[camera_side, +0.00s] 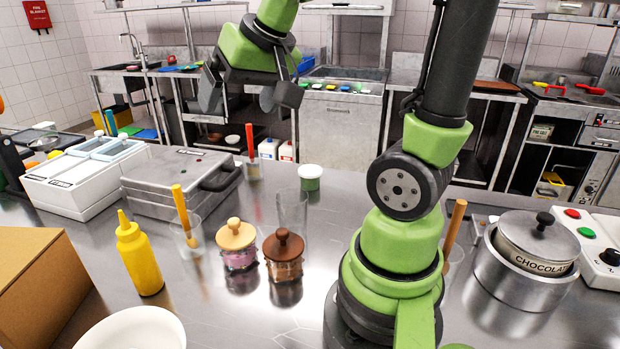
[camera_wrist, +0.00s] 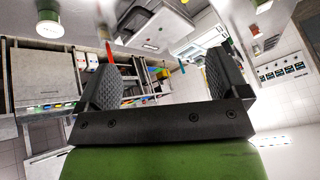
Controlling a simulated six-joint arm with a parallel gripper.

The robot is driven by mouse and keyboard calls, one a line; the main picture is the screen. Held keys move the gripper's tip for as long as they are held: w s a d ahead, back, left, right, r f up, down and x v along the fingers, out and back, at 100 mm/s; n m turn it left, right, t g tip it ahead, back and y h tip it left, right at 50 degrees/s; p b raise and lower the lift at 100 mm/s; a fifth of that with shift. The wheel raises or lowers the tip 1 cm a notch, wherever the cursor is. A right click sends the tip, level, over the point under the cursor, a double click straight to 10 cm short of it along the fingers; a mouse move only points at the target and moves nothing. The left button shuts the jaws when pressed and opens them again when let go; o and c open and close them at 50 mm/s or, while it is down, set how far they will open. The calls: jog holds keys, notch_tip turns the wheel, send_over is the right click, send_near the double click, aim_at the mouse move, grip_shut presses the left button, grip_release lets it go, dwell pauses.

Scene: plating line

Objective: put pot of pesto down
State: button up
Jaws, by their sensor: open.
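The pot of pesto (camera_side: 310,183) is a small green tub with a white lid. It stands upright on the steel counter, behind an empty clear glass. It seems to show upside down at the top left of the wrist view (camera_wrist: 48,20). My gripper (camera_side: 238,100) is open and empty, raised well above the counter, and appears up and to the left of the pot in the side view. Its two dark fingers also show spread apart in the wrist view (camera_wrist: 165,78), with nothing between them. The gripper and the pot are apart.
Two lidded jars (camera_side: 237,250) (camera_side: 283,260), a yellow squeeze bottle (camera_side: 139,258) and a white bowl (camera_side: 130,330) stand in front. A grey press (camera_side: 178,183) and white bins (camera_side: 80,178) are left. A chocolate pot (camera_side: 523,270) is right.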

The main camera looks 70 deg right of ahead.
jog(key=w+d+f+m+g+h, duration=0.1)
jog(key=w+d+f+m, duration=0.2)
jog(key=d, duration=0.6)
jog(key=m+g+h, duration=0.2)
jog(key=g, duration=0.1)
send_near(311, 170)
jog(key=f, duration=0.1)
jog(key=x, duration=0.4)
jog(key=shift+s+d, duration=0.15)
jog(key=shift+d, duration=0.1)
jog(key=shift+w+a+x, duration=0.1)
jog(key=shift+w+x, duration=0.05)
jog(key=shift+x, duration=1.4)
jog(key=shift+w+a+x, duration=0.1)
jog(key=shift+w+x, duration=0.05)
jog(key=shift+x, duration=1.45)
jog(key=c, duration=1)
jog(key=shift+o, duration=0.2)
jog(key=shift+r, duration=0.1)
